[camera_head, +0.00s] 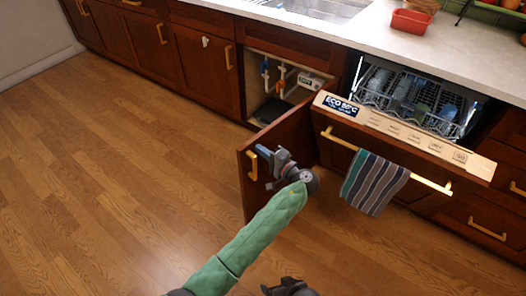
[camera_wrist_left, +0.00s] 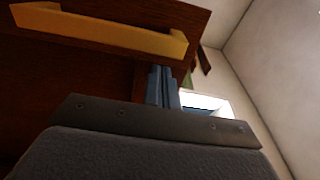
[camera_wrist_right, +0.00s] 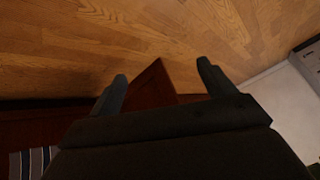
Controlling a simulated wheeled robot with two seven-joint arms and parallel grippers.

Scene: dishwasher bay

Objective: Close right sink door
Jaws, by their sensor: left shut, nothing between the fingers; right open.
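The right sink door (camera_head: 258,196) is dark red-brown wood and stands swung open from the sink cabinet. Its gold handle (camera_head: 252,165) is on the side facing left in the head view, and a gold handle (camera_wrist_left: 105,30) shows large in the left wrist view. My left gripper (camera_head: 264,152) is at the door's left part, close to the handle. Its fingers (camera_wrist_left: 162,86) are together and empty; contact with the door cannot be told. My right gripper (camera_head: 288,286) is low at the bottom edge, open and empty. In the right wrist view a brown panel corner (camera_wrist_right: 152,84) appears beyond its fingers (camera_wrist_right: 164,82).
The open sink cabinet (camera_head: 262,98) shows white pipes. Right of the door, the dishwasher (camera_head: 395,128) is open with its rack visible, and a striped towel (camera_head: 374,183) hangs on its bar. Wooden floor (camera_head: 120,170) is clear on the left.

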